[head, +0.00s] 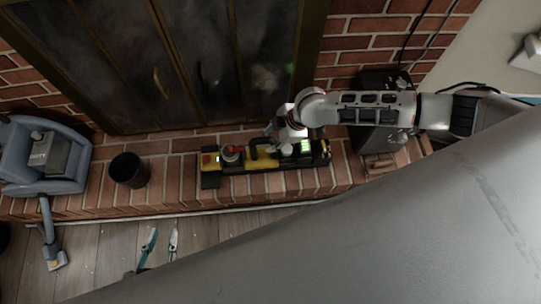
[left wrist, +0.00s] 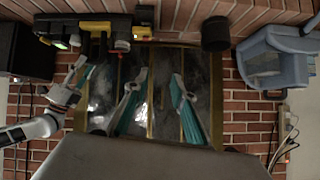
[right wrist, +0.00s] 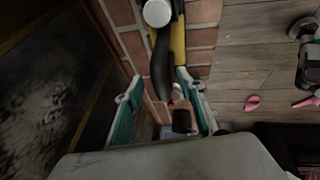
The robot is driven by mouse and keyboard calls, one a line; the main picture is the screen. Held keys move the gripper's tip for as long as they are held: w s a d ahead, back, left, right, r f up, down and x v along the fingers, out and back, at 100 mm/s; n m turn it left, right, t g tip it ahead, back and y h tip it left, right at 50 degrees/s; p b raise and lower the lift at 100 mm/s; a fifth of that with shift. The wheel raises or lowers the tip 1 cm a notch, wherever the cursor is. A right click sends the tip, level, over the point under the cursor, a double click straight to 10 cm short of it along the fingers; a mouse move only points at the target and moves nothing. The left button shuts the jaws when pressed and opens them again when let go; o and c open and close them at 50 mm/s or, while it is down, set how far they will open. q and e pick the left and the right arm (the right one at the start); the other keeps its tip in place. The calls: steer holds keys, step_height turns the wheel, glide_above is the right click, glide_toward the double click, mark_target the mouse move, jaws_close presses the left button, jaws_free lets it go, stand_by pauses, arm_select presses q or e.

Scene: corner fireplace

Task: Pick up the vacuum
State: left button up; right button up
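A long yellow-and-black device (head: 265,157) with a red knob and a lit green panel lies on the brick hearth. A blue-grey machine (head: 45,155) with a tube and floor nozzle stands at the far left; I cannot tell for certain which is the vacuum. My right gripper (head: 272,130) is at the yellow-and-black device. In the right wrist view its fingers are apart, with the device's black handle (right wrist: 161,72) in front of and between them; contact is unclear. My left gripper (head: 161,240) is open and empty above the floor in front of the hearth.
A black bin (head: 129,170) stands between the blue-grey machine and the yellow-and-black device. A black box (head: 375,140) is right of the device. Glass fireplace doors (head: 185,65) rise behind. The wooden floor (head: 100,255) in front is mostly clear.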

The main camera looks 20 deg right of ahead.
steer(key=shift+x, duration=1.15)
steer(key=shift+r, duration=0.2)
jaws_close()
steer(key=shift+w+r, duration=0.1)
steer(key=shift+r, duration=0.05)
arm_select(q)
steer(key=shift+w+d+r, duration=0.15)
steer(key=shift+d+r, duration=0.1)
steer(key=shift+d, duration=0.1)
